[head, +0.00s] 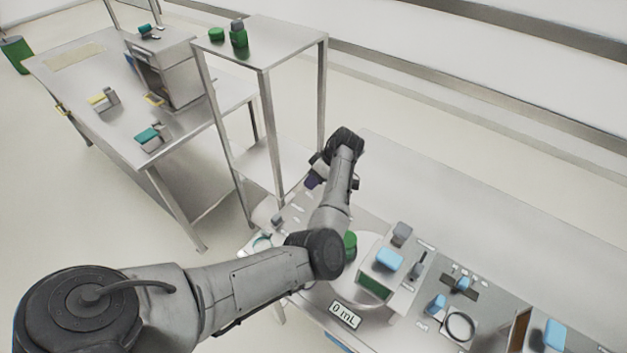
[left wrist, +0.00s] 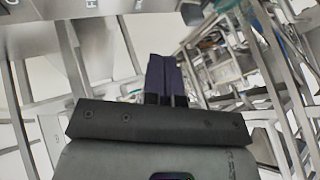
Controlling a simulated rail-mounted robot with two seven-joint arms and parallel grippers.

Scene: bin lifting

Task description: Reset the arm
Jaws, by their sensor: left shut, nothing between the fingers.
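My left arm (head: 240,285) comes in from the lower left of the head view and reaches over the bench. My left gripper (head: 314,178) is at its far end, raised beside the tall shelf and pointing left. In the left wrist view its two dark purple fingers (left wrist: 165,78) are together, with nothing between them. My right gripper is not in view.
The bench (head: 450,190) holds a "0 mL" display (head: 345,314), blue-topped items (head: 389,259) and a green item (head: 350,246) close to my arm. A tall metal shelf (head: 285,45) stands near the gripper. A side table (head: 85,85) is at left.

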